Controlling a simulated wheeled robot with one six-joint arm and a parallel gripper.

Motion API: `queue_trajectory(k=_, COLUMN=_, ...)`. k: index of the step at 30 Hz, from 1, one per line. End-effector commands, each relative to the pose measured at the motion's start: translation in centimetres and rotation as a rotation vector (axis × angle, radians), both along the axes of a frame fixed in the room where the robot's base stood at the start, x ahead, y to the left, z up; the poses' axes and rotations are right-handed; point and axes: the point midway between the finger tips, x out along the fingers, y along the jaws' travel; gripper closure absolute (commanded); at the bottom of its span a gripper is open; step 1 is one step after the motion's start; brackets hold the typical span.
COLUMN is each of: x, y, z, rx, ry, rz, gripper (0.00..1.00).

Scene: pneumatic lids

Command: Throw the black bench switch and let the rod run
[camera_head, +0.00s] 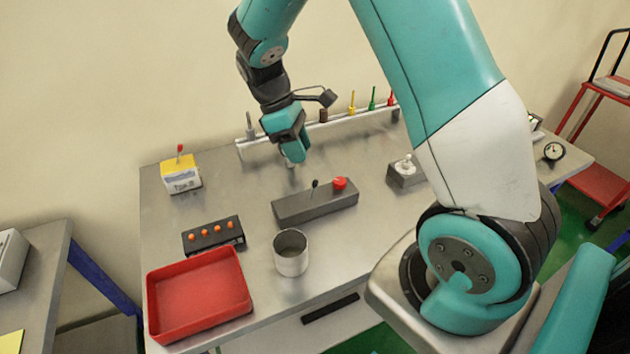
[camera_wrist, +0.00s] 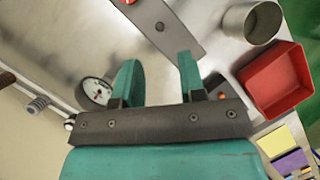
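A dark grey box (camera_head: 318,207) lies on the metal bench. A small black lever (camera_head: 314,184) stands up from its top, beside a red knob (camera_head: 340,183). In the wrist view the box (camera_wrist: 175,25) is at the top, ahead of the fingers, with the black lever (camera_wrist: 160,26) on it. My gripper (camera_head: 293,150) points down above the bench, behind the box and apart from it. The wrist view shows its two teal fingers (camera_wrist: 159,78) spread with nothing between them. I cannot make out a rod.
A white dial gauge (camera_wrist: 97,91) is close to my left finger. A metal cup (camera_head: 291,262), red tray (camera_head: 240,262), orange-buttoned panel (camera_head: 212,240) and yellow-white box (camera_head: 181,178) stand on the bench. A small grey box (camera_head: 406,178) stands right. A rail (camera_head: 340,121) runs behind.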

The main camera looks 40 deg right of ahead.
Motion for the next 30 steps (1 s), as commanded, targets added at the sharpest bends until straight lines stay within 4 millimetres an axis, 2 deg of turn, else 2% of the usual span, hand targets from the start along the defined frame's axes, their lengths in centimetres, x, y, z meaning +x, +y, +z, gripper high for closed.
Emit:
queue_trajectory(k=6, x=-1.9, y=-0.8, z=-4.4, rx=0.002, ry=0.006, rz=-0.001, gripper=0.63)
queue_trajectory(k=12, x=-3.0, y=-1.3, z=-7.4, rx=0.001, ry=0.003, rz=-0.001, gripper=0.63)
queue_trajectory(k=18, x=-3.4, y=-1.5, z=-8.6, rx=0.001, ry=-0.002, rz=0.000, gripper=0.63)
queue_trajectory(k=26, x=-3.5, y=-1.5, z=-8.7, rx=0.001, ry=-0.002, rz=0.000, gripper=0.63)
queue_trajectory(k=30, x=-3.4, y=-1.5, z=-8.7, rx=0.001, ry=-0.002, rz=0.000, gripper=0.92)
